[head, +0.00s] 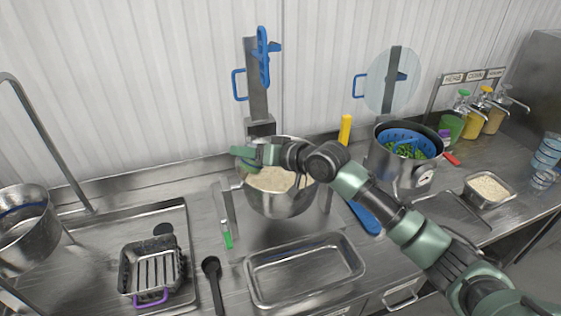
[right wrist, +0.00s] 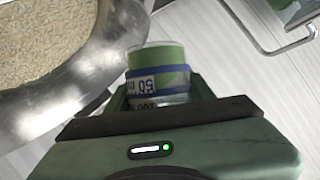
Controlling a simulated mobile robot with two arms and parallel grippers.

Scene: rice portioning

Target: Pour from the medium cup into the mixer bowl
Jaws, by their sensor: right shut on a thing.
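The mixer bowl (head: 283,205) is a round steel bowl on a stand, holding pale rice-like grains. Its rim and grains also show at the left of the right wrist view (right wrist: 60,110). My right gripper (head: 246,158) is over the bowl's far left rim, with my arm crossing above the bowl. In the right wrist view it is shut on a clear cup with blue bands and a scale marking (right wrist: 158,80), apparently the medium cup. The cup is beside the bowl rim in that view. Green shows through it; I cannot tell its contents. My left gripper is out of view.
An empty steel tray (head: 252,284) lies in front of the bowl. A pot (head: 395,170) with a blue colander of green pieces stands right. A small pan of grains (head: 507,201) and stacked blue-banded cups (head: 546,150) are farther right. A black basket (head: 124,270) sits left.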

